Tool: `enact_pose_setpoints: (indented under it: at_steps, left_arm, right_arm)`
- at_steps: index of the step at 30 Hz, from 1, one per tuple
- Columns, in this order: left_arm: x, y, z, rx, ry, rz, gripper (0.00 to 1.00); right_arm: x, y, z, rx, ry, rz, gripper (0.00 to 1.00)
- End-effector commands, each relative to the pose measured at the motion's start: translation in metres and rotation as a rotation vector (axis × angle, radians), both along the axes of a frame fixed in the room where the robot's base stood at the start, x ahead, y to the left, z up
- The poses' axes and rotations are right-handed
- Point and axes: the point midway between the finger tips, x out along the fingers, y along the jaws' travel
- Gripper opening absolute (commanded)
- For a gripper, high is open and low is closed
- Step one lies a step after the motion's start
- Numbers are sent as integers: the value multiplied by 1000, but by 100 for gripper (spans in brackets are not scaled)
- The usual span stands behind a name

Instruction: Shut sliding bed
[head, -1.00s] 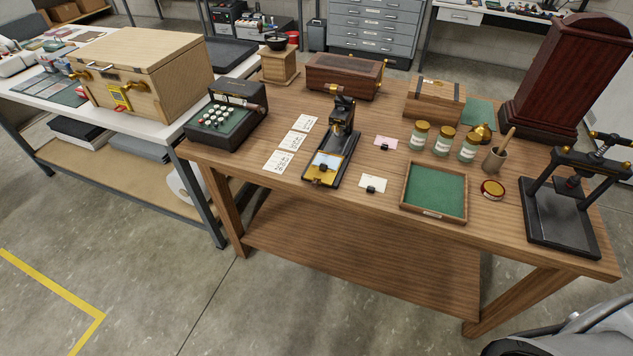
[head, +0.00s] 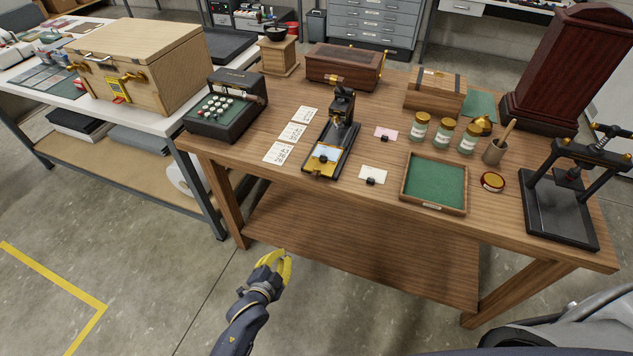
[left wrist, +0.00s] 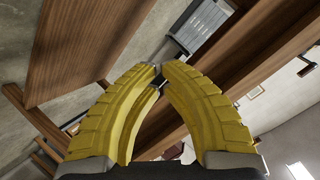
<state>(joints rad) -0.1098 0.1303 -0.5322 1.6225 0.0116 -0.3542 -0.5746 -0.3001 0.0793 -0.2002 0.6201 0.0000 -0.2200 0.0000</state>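A small black stamping device (head: 340,125) stands upright on the wooden table, left of its middle. Its sliding bed (head: 322,168), brass-coloured with a pale plate on top, sticks out at the front towards me. Whether anything lies under the head is too small to tell. My left gripper (head: 284,256), with yellow fingers, is below and in front of the table edge, well apart from the device. In the left wrist view its fingertips (left wrist: 158,73) come together with nothing visible held. The device cannot be made out in that view. My right gripper is not in view.
A green-lined tray (head: 436,183), several jars (head: 444,133) and a black screw press (head: 560,205) stand further right. A keyed machine (head: 228,105) stands at left.

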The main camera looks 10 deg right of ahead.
Motion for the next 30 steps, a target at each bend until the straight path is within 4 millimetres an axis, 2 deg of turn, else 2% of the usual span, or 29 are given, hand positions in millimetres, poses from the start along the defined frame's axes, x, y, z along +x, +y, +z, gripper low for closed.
enact_pose_setpoints:
  at_steps: [1, 3, 6, 9, 10, 13, 22, 26, 30]
  left_arm:
    - [5, -15, 39, 21, -86, -45, 0]
    - [6, -32, 89, 68, -204, -104, 0]
    - [1, -50, 153, 145, -365, -171, 0]
    - [-9, -59, 201, 235, -503, -217, 0]
    - [-11, -60, 211, 264, -535, -226, 0]
    - [-13, -59, 225, 351, -605, -246, 0]
    - [-8, -61, 221, 474, -656, -278, 0]
    - [3, -69, 220, 475, -657, -278, 0]
    - [23, -82, 218, 472, -657, -278, 0]
  right_arm:
    - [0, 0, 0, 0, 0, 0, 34]
    - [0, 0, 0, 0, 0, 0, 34]
    - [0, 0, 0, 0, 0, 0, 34]
    - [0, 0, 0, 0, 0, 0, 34]
    - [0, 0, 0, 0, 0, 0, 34]
    - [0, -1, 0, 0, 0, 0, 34]
    - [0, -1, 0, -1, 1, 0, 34]
    - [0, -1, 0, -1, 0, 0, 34]
    - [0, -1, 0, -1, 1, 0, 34]
